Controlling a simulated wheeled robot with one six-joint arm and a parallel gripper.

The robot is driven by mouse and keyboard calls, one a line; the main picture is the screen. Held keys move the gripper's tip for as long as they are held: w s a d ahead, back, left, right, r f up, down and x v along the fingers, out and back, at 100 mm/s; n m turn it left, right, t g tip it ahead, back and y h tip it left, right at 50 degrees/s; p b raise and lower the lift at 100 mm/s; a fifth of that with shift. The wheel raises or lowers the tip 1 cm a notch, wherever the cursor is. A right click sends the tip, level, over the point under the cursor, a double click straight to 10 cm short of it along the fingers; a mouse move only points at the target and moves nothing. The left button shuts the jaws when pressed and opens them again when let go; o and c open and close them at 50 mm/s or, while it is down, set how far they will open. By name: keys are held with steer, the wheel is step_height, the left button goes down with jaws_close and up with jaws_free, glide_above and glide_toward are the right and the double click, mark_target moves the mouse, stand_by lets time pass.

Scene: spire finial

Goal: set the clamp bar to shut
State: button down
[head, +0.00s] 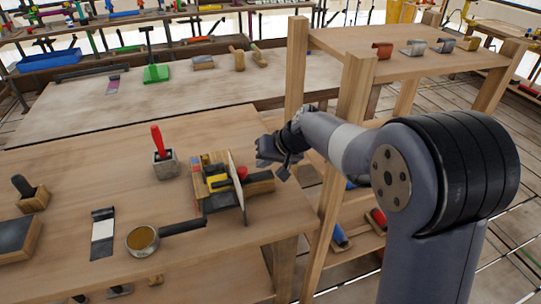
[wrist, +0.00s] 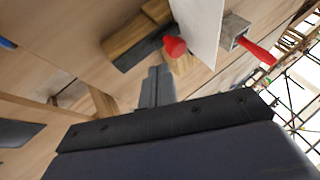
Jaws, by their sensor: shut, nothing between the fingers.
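A clamp-like fixture of wooden blocks (head: 260,182) with a dark base, yellow parts and an upright pale plate (head: 236,180) stands near the right side of the bench. A red knob (head: 242,173) shows beside the plate; it also shows in the wrist view (wrist: 175,46), next to the white plate (wrist: 197,25). Which part is the clamp bar, and how it is set, I cannot tell clearly. My gripper (head: 264,152) is beside the fixture, behind and to its right. In the wrist view my gripper (wrist: 158,75) is shut and empty, with its tips apart from the red knob.
A stone-like block with a red handle (head: 160,155) stands left of the fixture. A round tin (head: 142,240) and a dark-and-white strip (head: 103,232) lie in front. A wooden shelf post (head: 345,150) rises close to my arm on the right.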

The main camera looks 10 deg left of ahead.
mark_target(245, 172)
steer(key=shift+x, duration=2.3)
steer(key=shift+s+a, duration=0.35)
steer(key=shift+a, duration=0.2)
steer(key=shift+s+a, duration=0.3)
steer(key=shift+a, duration=0.25)
